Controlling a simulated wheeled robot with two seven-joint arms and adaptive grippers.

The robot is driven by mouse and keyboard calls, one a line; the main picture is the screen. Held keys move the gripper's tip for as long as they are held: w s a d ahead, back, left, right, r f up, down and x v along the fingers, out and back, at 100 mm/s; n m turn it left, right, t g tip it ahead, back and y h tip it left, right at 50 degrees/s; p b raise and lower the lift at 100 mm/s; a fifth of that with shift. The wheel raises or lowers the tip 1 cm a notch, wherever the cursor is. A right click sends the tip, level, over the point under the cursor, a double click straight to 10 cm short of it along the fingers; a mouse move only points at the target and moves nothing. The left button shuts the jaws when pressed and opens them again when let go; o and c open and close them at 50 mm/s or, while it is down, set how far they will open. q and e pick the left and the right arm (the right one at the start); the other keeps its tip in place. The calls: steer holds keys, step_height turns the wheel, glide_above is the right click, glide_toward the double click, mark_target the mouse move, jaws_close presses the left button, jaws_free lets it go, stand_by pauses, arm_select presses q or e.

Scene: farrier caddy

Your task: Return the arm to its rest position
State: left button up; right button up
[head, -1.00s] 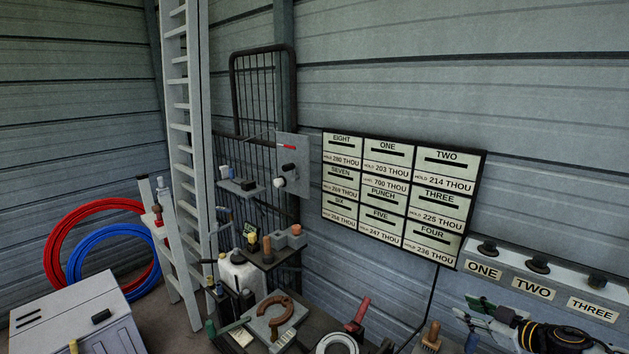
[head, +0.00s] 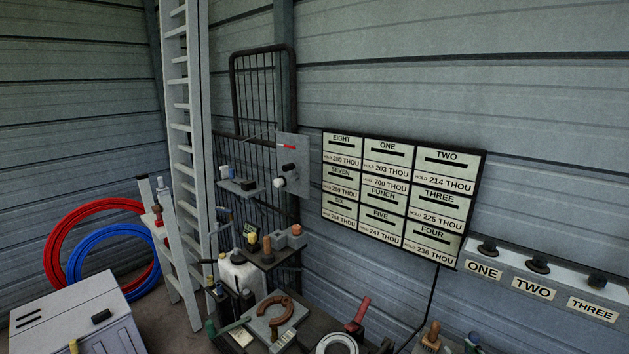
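Neither of my grippers shows in the head view now, so I cannot see what they hold or how they stand. A brown horseshoe (head: 274,310) lies on a light plate on the bench at the bottom centre. A light grey ring (head: 337,345) is cut by the lower edge, with a red-handled tool (head: 358,314) beside it. A wooden-topped item (head: 432,336) stands to the right.
A panel of labelled plates (head: 402,196) hangs on the wall. A shelf (head: 532,270) marked ONE, TWO, THREE carries dark knobs at the right. A ladder (head: 187,130), hose coils (head: 110,262) and a grey box (head: 75,315) stand at left.

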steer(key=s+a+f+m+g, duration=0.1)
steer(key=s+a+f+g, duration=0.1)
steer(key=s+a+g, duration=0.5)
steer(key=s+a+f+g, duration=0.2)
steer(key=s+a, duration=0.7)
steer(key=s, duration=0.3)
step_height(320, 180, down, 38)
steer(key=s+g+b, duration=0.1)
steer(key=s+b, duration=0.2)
steer(key=b, duration=0.2)
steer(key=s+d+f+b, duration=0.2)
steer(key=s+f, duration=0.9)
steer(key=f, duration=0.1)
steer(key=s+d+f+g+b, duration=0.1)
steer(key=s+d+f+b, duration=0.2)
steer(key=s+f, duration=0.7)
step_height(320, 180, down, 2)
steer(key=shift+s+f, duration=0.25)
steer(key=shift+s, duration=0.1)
